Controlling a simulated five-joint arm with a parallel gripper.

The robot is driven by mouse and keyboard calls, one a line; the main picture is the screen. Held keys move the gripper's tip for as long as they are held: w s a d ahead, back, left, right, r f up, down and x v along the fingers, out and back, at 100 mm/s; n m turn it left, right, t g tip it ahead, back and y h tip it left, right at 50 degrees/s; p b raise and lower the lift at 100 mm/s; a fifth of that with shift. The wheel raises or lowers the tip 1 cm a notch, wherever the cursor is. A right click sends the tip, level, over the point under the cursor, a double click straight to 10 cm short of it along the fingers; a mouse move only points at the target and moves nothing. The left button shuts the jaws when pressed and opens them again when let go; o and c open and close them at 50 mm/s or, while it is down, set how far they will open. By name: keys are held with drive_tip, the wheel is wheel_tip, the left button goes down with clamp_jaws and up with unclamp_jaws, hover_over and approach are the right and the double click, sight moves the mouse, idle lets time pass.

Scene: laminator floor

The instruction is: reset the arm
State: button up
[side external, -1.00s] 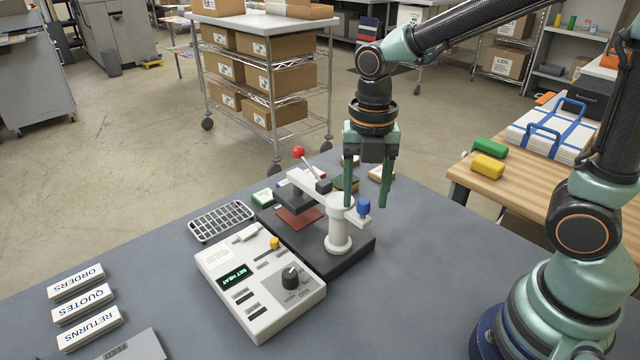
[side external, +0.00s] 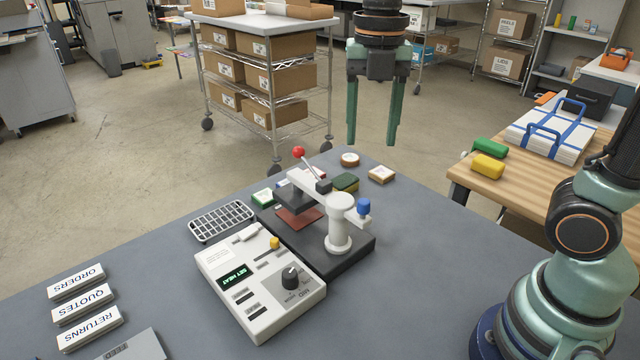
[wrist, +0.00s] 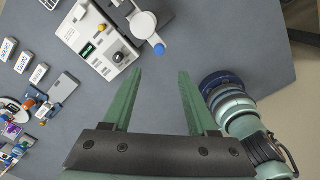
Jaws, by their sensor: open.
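My gripper (side external: 372,140) hangs high above the back edge of the grey table (side external: 420,255) in the side view, fingers pointing down. Its two green fingers are apart with nothing between them. In the wrist view my gripper (wrist: 158,75) is also open, with only bare table showing between the fingers. The press (side external: 338,240), with a white arm, red-knobbed lever and blue knob, stands on the table below and apart from my gripper. Its control box (side external: 262,285) shows "SET HEAT" on a small display.
A grey rack (side external: 222,220), several small blocks and stamps, and labelled ORDERS (side external: 76,281), QUOTES and RETURNS blocks lie on the table. A wooden side table (side external: 530,195) at right holds green (side external: 490,147) and yellow blocks and strapped white stacks. Table right of the press is clear.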

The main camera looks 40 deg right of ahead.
drive_tip(key=s+d+f+m+t, duration=0.1)
drive_tip(key=d+f+m+t, duration=0.1)
drive_tip(key=m, duration=1.1)
drive_tip(key=s+d+f+m+t, duration=0.1)
drive_tip(key=s+d+m+t, duration=0.1)
drive_tip(key=m, duration=1.2)
drive_tip(key=shift+s+d+f+t, duration=0.2)
drive_tip(key=shift+d+f+t, duration=0.2)
drive_tip(key=shift+d+t, duration=0.5)
